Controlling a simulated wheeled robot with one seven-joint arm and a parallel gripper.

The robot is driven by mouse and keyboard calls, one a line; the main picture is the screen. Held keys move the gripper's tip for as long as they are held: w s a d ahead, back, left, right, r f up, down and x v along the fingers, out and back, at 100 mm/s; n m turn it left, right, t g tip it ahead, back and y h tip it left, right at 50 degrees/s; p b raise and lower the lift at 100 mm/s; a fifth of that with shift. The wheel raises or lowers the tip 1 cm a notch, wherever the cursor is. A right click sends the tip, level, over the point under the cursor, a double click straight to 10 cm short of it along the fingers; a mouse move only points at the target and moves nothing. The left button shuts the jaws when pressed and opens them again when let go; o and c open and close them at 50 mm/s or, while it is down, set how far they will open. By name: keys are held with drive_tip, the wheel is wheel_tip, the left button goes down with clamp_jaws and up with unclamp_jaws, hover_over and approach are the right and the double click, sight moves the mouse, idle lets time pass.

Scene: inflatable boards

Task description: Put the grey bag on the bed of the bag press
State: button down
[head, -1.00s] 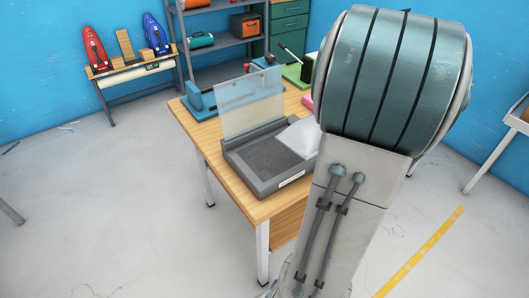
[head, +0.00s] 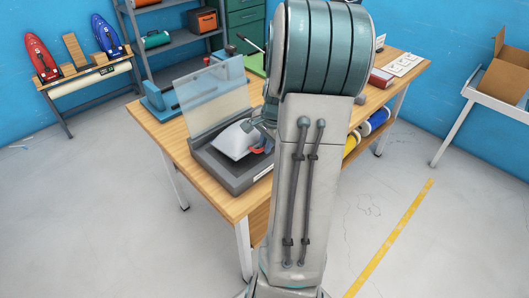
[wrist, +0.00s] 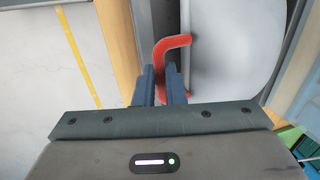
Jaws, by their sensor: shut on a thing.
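The grey bag (head: 237,140) is a pale, pillow-like bag with a red handle (head: 257,150). It is over the dark bed of the bag press (head: 228,181), tilted, and covers much of the bed. I cannot tell whether it touches the bed. The clear lid (head: 211,95) stands raised behind it. In the wrist view, my gripper (wrist: 161,82) is shut on the red handle (wrist: 176,41), with the bag (wrist: 235,45) to the right of the fingers. My arm hides the press's right side in the head view.
The press stands on a wooden table (head: 160,128). A blue device (head: 158,101) is behind the lid at left. A red box (head: 381,78) and white cards (head: 403,64) lie on the table's right. A cardboard box (head: 507,65) stands on a side table.

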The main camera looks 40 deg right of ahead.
drive_tip(key=shift+s+x, duration=0.2)
drive_tip(key=shift+x, duration=0.85)
drive_tip(key=shift+s+x, duration=0.2)
drive_tip(key=shift+x, duration=0.85)
drive_tip(key=c, duration=1.5)
unclamp_jaws()
drive_tip(key=shift+f, duration=0.1)
drive_tip(key=v, duration=1.2)
drive_tip(key=s+a+r+n, duration=0.25)
drive_tip(key=a+n, duration=0.45)
drive_tip(key=a, duration=0.8)
drive_tip(key=s+a+n, duration=0.8)
drive_tip(key=a+n, duration=0.2)
drive_tip(key=a, duration=0.1)
drive_tip(key=shift+s+a+r, duration=0.15)
drive_tip(key=shift+a+r, duration=0.05)
drive_tip(key=shift+a, duration=0.1)
